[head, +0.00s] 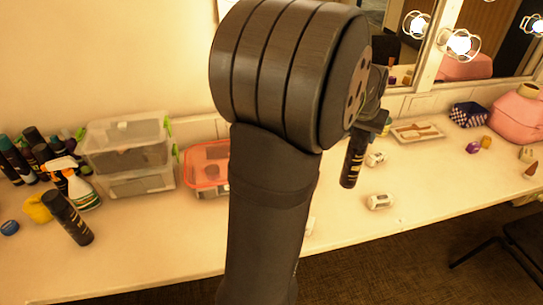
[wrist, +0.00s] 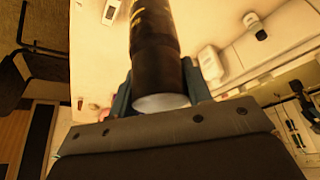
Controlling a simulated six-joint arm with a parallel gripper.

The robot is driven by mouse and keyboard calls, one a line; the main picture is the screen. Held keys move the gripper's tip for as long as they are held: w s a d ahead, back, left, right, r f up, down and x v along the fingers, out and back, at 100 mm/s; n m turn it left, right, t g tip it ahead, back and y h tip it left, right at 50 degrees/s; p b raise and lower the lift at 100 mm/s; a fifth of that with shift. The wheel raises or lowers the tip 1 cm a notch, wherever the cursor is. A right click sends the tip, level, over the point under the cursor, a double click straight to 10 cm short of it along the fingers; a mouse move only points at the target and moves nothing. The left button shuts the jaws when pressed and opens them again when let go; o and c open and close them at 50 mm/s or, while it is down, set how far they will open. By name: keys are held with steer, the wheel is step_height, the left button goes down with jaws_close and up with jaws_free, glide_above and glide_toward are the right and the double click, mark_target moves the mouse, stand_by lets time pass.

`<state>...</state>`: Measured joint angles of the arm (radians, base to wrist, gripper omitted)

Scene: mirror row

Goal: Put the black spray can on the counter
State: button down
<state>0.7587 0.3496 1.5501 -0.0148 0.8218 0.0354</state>
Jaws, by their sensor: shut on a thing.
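A black spray can (head: 352,162) with gold lettering hangs upright, slightly tilted, from my gripper (head: 374,118), right of my arm. In the wrist view the can (wrist: 154,42) sits between the two fingers of my gripper (wrist: 158,85), which is shut on it. The can is over the white counter (head: 330,225); I cannot tell whether its lower end touches.
Clear bins (head: 128,155), a red-lidded box (head: 206,168), a spray bottle (head: 80,185) and several dark cans crowd the left. A tray (head: 418,132) and pink bag (head: 518,115) are farther right. The front centre-right counter is mostly bare.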

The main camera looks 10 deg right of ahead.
steer(key=w+a+n+y, duration=0.1)
steer(key=w+a+n, duration=0.2)
steer(key=a, duration=0.7)
steer(key=w+a+n+t+y, duration=0.1)
steer(key=w+a+n, duration=0.2)
steer(key=a, duration=0.7)
steer(key=w+a+n+y, duration=0.1)
steer(key=w+a+n, duration=0.25)
steer(key=a, duration=0.75)
steer(key=s+a+n+g+y, duration=0.15)
steer(key=s+a+n, duration=0.25)
steer(key=a, duration=0.9)
steer(key=s+a+n+t+y, duration=0.15)
steer(key=s+a+n, duration=0.25)
steer(key=a, duration=1)
steer(key=s+a+f+g, duration=0.1)
steer(key=a+f, duration=0.9)
steer(key=a, duration=0.2)
steer(key=shift+f+y, duration=0.3)
steer(key=shift+y, duration=0.1)
steer(key=shift+d+f+n, duration=0.1)
steer(key=shift+f+n, duration=0.1)
steer(key=shift+n, duration=0.05)
steer(key=c, duration=0.7)
jaws_free()
